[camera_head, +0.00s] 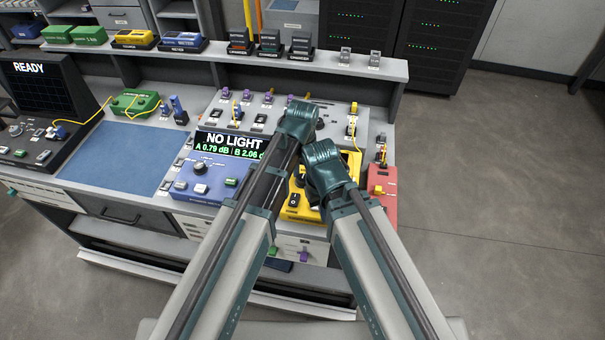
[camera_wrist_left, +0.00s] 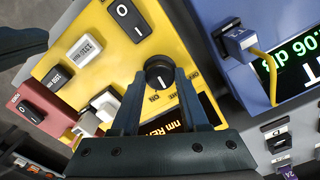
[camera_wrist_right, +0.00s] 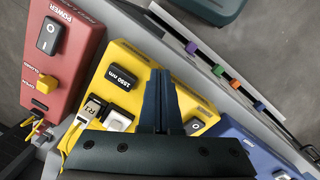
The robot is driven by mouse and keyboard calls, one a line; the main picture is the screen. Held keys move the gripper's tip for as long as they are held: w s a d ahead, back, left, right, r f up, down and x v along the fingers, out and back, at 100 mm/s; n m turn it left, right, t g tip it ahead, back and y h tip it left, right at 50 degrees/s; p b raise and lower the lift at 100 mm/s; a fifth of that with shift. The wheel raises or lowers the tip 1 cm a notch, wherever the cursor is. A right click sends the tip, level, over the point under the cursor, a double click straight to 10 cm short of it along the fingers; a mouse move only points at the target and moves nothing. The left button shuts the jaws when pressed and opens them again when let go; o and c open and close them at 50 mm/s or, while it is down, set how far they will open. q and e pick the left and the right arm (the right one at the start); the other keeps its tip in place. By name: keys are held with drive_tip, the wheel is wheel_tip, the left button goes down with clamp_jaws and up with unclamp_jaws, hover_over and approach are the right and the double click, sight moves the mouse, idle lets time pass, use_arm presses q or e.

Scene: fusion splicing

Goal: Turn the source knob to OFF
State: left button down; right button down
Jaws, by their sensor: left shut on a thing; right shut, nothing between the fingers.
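The yellow box (camera_head: 295,211) stands at the right of the bench, partly hidden by my arms. In the left wrist view its round black knob (camera_wrist_left: 159,74) has a pale pointer line, with the word ON printed beside it on the side toward my gripper. My left gripper (camera_wrist_left: 161,88) is shut on this knob, one finger on each side. The yellow box's lit display is partly covered by a finger. My right gripper (camera_wrist_right: 159,88) is shut and empty above the yellow box (camera_wrist_right: 140,66), apart from the knob. My wrists hide both fingertips in the head view.
A blue meter (camera_head: 203,184) reading NO LIGHT stands left of the yellow box. A red box (camera_head: 382,185) with a POWER switch is at its right. A yellow fibre (camera_wrist_left: 262,75) plugs into the blue meter. A blue mat (camera_head: 118,155) leaves clear bench at left.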

sight(303, 178)
use_arm(q)
drive_tip(key=n, duration=0.5)
drive_tip(key=shift+n, duration=2.6)
drive_tip(key=shift+c, duration=2.1)
unclamp_jaws()
use_arm(e)
drive_tip(key=shift+r, duration=0.1)
use_arm(q)
wheel_tip(303, 178, up, 14)
drive_tip(key=p, duration=1.3)
drive_tip(key=shift+p, duration=0.4)
use_arm(e)
wheel_tip(303, 178, up, 14)
drive_tip(key=shift+f, duration=0.2)
